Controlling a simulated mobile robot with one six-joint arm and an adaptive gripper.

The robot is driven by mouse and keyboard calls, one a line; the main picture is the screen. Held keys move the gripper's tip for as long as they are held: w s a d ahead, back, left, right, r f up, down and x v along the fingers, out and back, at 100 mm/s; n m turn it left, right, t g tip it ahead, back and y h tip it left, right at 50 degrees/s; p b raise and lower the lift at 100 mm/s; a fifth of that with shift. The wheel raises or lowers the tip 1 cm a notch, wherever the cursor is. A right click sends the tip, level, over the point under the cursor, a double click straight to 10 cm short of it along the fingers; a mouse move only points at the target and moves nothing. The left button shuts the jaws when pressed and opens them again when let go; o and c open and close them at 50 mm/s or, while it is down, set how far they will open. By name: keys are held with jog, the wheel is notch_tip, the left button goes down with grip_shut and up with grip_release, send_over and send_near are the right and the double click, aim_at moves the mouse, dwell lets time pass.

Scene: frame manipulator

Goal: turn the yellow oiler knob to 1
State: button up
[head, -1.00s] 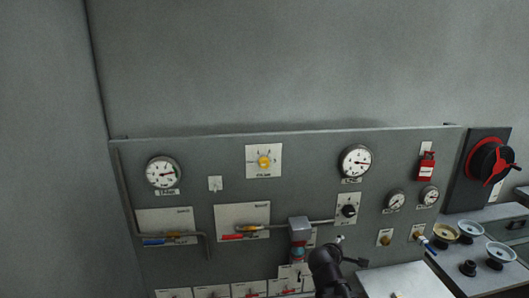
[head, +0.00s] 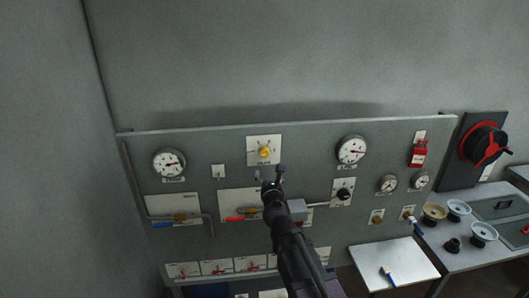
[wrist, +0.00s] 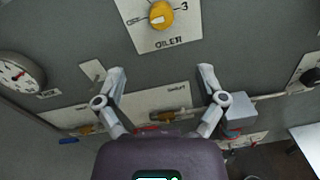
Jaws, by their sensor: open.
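The yellow oiler knob (head: 264,152) sits on a white square plate (head: 252,160) in the upper middle of the grey panel. In the wrist view the knob (wrist: 161,15) is at the top, with "OILER" printed below it and a "3" to its right. A white mark shows on the knob's lower left side. My gripper (head: 269,176) is just below the plate in the head view. In the wrist view its two fingers (wrist: 161,75) are spread wide with nothing between them. The knob is beyond the fingertips, apart from them.
A round gauge (head: 169,163) is left of the knob and another gauge (head: 351,150) is right. A red-handled valve (head: 243,215) and a grey box (head: 298,208) are near my gripper. A black selector knob (head: 344,194) is to the right. The panel around the oiler plate is flat.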

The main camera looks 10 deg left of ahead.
aim_at(264, 154)
jog(key=shift+w, duration=0.2)
jog(key=x, duration=1.3)
jog(key=shift+w+f, duration=0.1)
jog(key=shift+w, duration=0.1)
jog(key=c, duration=1.1)
